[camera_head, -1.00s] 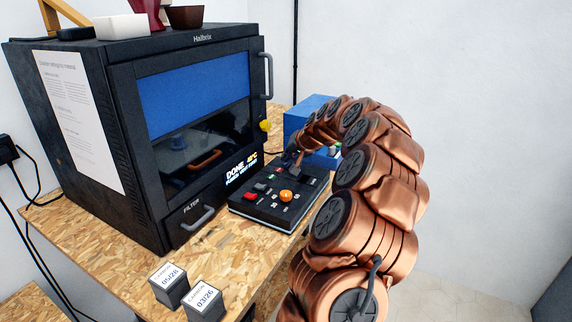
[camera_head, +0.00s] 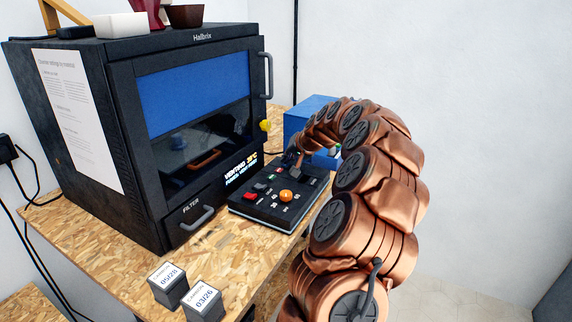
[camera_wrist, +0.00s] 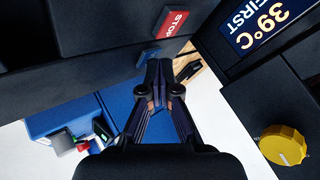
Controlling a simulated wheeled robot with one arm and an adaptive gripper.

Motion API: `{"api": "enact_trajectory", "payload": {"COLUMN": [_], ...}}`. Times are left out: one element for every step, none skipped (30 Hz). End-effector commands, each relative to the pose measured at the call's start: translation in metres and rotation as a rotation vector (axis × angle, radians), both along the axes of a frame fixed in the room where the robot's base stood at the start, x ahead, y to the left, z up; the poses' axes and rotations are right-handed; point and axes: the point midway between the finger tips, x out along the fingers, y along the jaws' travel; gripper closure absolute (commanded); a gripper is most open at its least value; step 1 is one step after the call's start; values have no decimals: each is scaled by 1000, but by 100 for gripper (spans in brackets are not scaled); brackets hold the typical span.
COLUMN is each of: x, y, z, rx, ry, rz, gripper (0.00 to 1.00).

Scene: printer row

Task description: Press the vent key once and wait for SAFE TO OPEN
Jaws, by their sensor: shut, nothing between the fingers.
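The dark printer (camera_head: 120,130) has a display (camera_head: 240,172) that reads VENTING with about 39 °C; the line below is too small to read surely. In the wrist view the display (camera_wrist: 262,22) shows FIRST and 39°C. The control panel (camera_head: 262,222) lies in front, with several small keys and an orange knob (camera_head: 285,196). My gripper (camera_head: 293,158) is at the panel's far end, partly hidden by my arm. I cannot tell which key is the vent key or whether the tips touch anything.
A blue box (camera_head: 305,112) stands behind my arm. Two labelled cubes (camera_head: 167,284) (camera_head: 203,299) sit at the table's front edge. The filter drawer handle (camera_head: 197,220) sticks out.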

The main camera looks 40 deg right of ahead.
Motion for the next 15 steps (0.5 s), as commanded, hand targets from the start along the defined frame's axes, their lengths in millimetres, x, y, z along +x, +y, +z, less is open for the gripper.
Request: {"api": "enact_trajectory", "payload": {"x": [0, 0, 0, 0, 0, 0, 0, 0, 0, 0, 0, 0, 0, 0, 0], "y": [0, 0, 0, 0, 0, 0, 0, 0, 0, 0, 0, 0, 0, 0, 0], "z": [0, 0, 1, 2, 3, 4, 6, 7, 9, 11, 12, 14, 14, 15, 16], "rx": [0, 0, 0, 0, -1, -1, -1, -1, -2, -1, -1, -2, -1, -1, 0], "ry": [0, 0, 0, 0, -1, -1, -1, -1, -1, -1, -1, 0, 0, 0, 1], "rz": [0, 0, 0, 0, -1, -1, 0, 0, 0, 0, 0, 1, 1, 1, 1], "gripper": [100, 100, 100, 100, 100, 100, 100, 100, 100, 100, 100, 100, 100, 100, 100]}}
